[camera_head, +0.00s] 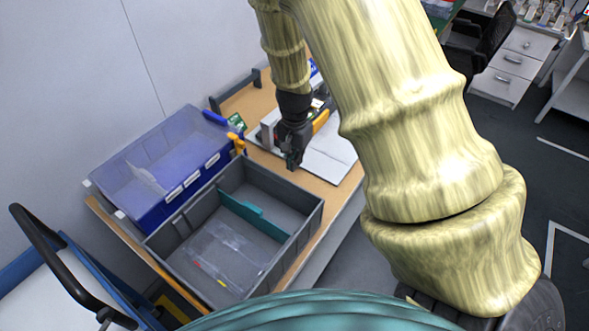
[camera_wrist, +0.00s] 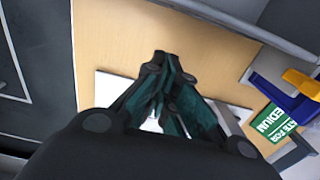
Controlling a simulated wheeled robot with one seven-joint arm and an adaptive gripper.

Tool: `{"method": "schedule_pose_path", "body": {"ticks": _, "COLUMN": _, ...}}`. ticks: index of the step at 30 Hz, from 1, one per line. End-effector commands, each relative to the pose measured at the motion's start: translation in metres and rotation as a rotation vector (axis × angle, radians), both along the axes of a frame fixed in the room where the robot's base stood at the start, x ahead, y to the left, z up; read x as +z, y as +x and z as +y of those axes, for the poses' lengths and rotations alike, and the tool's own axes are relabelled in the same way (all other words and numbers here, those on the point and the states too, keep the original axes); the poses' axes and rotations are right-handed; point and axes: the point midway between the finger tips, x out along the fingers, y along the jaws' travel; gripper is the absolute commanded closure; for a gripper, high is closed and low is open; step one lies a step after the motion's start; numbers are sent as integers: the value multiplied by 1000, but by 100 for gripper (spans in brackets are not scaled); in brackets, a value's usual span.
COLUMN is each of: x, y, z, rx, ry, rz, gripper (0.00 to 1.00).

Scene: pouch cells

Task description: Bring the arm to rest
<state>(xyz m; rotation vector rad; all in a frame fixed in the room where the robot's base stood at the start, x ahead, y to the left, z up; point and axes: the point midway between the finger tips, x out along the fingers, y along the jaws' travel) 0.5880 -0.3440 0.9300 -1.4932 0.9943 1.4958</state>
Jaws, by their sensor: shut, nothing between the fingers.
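My gripper (camera_head: 291,160) hangs at the end of my arm above the wooden table, near the back edge of the grey crate. In the wrist view my gripper (camera_wrist: 168,95) points down with its fingers together and nothing between them. A white sheet or plate (camera_wrist: 112,88) lies on the table below the fingers. My large pale arm link hides the right middle of the head view.
The grey crate (camera_head: 312,206) has a teal divider (camera_head: 243,208) and clear pouches (camera_head: 215,252) inside. A blue bin (camera_head: 160,215) stands left of it. A white board (camera_head: 335,158) lies on the wooden table (camera_head: 262,98). A black-handled cart (camera_head: 45,245) is at lower left.

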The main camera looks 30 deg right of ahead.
Motion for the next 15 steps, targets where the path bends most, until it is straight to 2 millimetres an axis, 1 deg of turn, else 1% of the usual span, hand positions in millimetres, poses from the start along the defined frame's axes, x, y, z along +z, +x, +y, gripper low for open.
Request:
{"method": "schedule_pose_path", "body": {"ticks": 3, "x": 12, "y": 1, "z": 0, "rx": 1, "ry": -1, "rz": -2, "gripper": 100}}
{"method": "schedule_pose_path", "body": {"ticks": 7, "x": 21, "y": 0, "z": 0, "rx": 1, "ry": 0, "rz": -1, "gripper": 100}}
{"method": "schedule_pose_path", "body": {"ticks": 15, "x": 27, "y": 0, "z": 0, "rx": 0, "ry": 0, "rz": 0, "gripper": 100}}
